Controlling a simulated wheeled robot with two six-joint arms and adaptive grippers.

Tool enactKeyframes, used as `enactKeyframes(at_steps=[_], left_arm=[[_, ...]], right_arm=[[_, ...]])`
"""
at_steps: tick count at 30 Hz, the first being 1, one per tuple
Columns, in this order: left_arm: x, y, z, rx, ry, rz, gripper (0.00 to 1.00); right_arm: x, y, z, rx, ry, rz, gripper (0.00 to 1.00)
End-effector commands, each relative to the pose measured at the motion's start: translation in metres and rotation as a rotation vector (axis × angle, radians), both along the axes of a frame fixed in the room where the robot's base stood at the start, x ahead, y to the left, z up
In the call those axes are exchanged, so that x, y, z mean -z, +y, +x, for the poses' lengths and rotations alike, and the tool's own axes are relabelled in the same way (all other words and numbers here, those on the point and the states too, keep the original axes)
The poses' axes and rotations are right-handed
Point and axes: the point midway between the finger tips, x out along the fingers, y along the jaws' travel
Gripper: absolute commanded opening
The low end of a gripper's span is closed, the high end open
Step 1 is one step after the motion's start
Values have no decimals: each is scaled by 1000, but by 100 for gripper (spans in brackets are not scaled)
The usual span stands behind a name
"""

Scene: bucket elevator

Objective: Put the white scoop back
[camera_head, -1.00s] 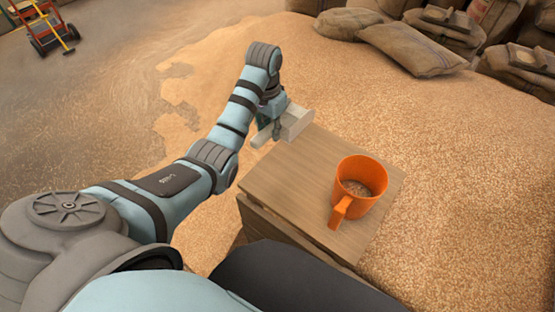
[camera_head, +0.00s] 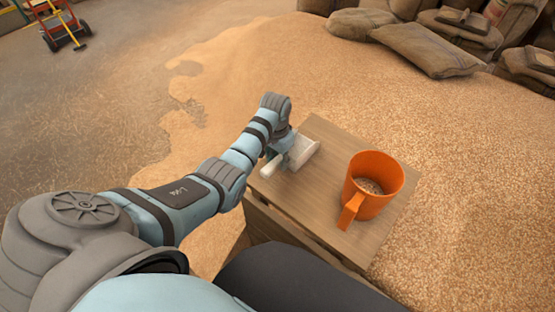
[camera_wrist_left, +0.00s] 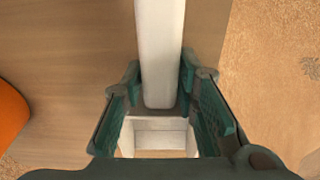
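The white scoop (camera_head: 304,151) is at the far left corner of the wooden box top (camera_head: 325,215), its handle (camera_head: 271,167) pointing to the lower left. I cannot tell whether it touches the wood or hangs just above it. My left gripper (camera_head: 280,156) is at the scoop, its fingers partly hidden by the arm and wrist. In the left wrist view the green fingers (camera_wrist_left: 160,85) sit close against both sides of the white handle (camera_wrist_left: 159,45); part of the scoop's bowl (camera_wrist_left: 158,137) shows below. My right gripper is out of view.
An orange mug (camera_head: 377,183) with grain in it stands on the box, right of the scoop. A heap of grain (camera_head: 450,160) surrounds the box. Sacks (camera_head: 425,48) lie at the back right, and a red hand truck (camera_head: 52,22) stands far left.

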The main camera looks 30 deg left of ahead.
Motion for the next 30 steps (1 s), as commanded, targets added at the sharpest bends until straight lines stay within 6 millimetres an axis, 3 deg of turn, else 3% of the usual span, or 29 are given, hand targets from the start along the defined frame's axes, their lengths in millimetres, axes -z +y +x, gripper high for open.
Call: enactKeyframes(at_steps=[2,13,24,30], left_arm=[[0,0,0,0,0,0,44],[-9,0,0,0,-1,0,44],[-104,1,-3,0,-5,0,44],[-123,1,-6,0,-1,0,44]], right_arm=[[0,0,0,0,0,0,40],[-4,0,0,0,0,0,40],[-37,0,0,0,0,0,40],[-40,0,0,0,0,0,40]])
